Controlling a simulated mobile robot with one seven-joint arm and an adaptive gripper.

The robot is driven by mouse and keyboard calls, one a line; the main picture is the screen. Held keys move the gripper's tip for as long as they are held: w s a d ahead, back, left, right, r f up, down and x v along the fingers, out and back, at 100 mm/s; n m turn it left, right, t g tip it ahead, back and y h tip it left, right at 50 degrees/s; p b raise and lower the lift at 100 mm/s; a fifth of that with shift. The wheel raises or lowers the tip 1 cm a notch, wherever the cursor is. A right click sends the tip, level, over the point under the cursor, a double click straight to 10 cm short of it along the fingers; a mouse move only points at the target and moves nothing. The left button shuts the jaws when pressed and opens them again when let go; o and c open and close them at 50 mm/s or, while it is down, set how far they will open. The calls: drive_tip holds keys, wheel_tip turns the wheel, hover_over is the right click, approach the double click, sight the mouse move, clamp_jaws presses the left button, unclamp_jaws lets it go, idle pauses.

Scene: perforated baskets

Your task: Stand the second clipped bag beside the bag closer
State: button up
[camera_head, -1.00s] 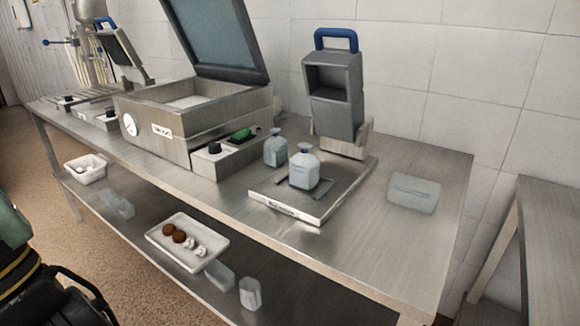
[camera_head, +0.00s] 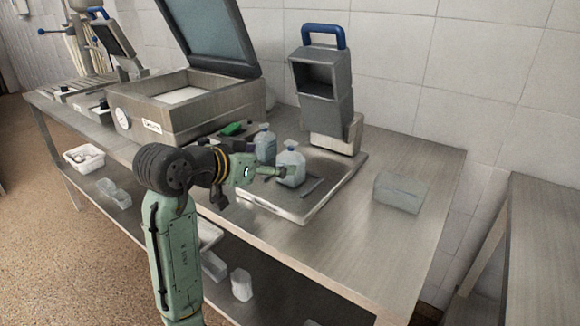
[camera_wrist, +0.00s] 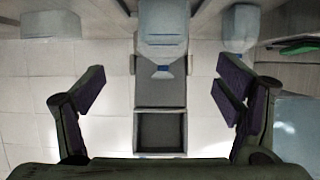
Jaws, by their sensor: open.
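The bag closer (camera_head: 322,85) is a grey upright unit with a blue handle over a flat metal base. One clipped bag (camera_head: 291,170), pale and translucent with a blue clip, stands upright on the base. The other clipped bag (camera_head: 265,145) stands behind it to the left, near the base's edge. My gripper (camera_head: 279,172) is at the left side of the front bag. In the wrist view, which looks upside down, my gripper (camera_wrist: 161,78) is open. The front bag (camera_wrist: 163,22) shows between its fingers, further off; I cannot tell whether they touch it. The other bag (camera_wrist: 239,25) is outside the right finger.
A chamber machine (camera_head: 175,108) with a raised lid stands left of the closer. A pale translucent box (camera_head: 399,191) lies to the right. The bench front right of the base is clear. A white tub (camera_head: 83,158) and clear containers are on the lower shelf.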

sight(288, 158)
drive_tip(key=p+x, duration=0.3)
drive_tip(key=x, duration=0.6)
drive_tip(key=shift+w+f, duration=0.15)
drive_tip(key=shift+w, duration=0.2)
drive_tip(key=c, duration=1.5)
